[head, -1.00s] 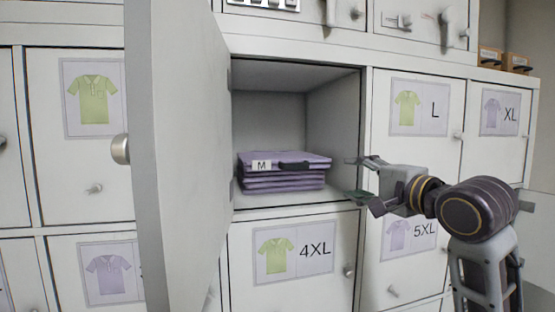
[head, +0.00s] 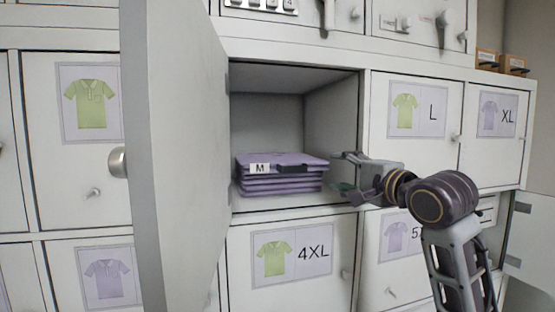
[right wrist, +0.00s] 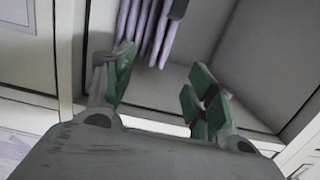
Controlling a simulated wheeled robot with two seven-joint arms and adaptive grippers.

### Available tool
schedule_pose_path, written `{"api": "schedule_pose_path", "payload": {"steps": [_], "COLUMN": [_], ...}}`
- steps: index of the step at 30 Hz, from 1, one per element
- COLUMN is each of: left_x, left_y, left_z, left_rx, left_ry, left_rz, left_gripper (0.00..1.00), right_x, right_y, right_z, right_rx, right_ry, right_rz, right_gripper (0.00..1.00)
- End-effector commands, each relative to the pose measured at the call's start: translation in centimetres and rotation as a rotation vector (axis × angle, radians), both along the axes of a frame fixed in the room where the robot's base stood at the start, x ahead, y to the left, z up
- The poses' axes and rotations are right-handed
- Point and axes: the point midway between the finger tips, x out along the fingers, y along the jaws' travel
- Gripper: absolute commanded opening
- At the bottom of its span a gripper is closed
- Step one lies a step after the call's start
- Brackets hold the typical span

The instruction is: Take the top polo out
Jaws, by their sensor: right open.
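A stack of folded purple polos lies in an open locker compartment (head: 270,112). The top polo (head: 310,160) has a white M label and a dark band at its front. The stack also shows in the right wrist view (right wrist: 150,28), sideways, just beyond the fingers. My right gripper (head: 340,171) is open and empty at the right side of the compartment's mouth, a short way right of the stack. In the right wrist view its green-padded fingers (right wrist: 158,85) are spread apart, with nothing between the pads. My left gripper is not in view.
The compartment's door (head: 175,150) stands open on the left, with a round knob. Closed doors with shirt pictures surround the opening, including 4XL (head: 292,255) below and L (head: 417,108) on the right. Another open door panel (head: 527,235) shows at the far right.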

Motion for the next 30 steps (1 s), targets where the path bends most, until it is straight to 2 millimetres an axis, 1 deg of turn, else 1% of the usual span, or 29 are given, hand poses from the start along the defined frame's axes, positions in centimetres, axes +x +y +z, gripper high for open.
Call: {"api": "schedule_pose_path", "payload": {"steps": [3, 9, 14, 25, 30], "left_x": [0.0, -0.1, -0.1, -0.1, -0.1], "left_y": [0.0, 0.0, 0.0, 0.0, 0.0], "left_z": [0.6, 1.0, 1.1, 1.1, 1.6], "left_rx": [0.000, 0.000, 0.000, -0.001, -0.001], "left_ry": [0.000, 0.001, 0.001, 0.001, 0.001], "left_rz": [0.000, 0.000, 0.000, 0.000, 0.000], "left_gripper": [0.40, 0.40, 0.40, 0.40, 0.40], "right_x": [1.5, 3.3, 3.7, 3.8, 4.5], "right_y": [0.6, 1.4, 1.6, 1.7, 2.0], "right_z": [0.2, 0.1, 0.0, 0.0, 0.2], "right_rx": [0.000, 0.000, -0.001, -0.001, -0.001], "right_ry": [0.001, 0.001, 0.000, 0.000, 0.001], "right_rz": [-0.001, 0.000, 0.000, 0.000, -0.001], "right_gripper": [0.56, 0.56, 0.56, 0.56, 0.56]}}
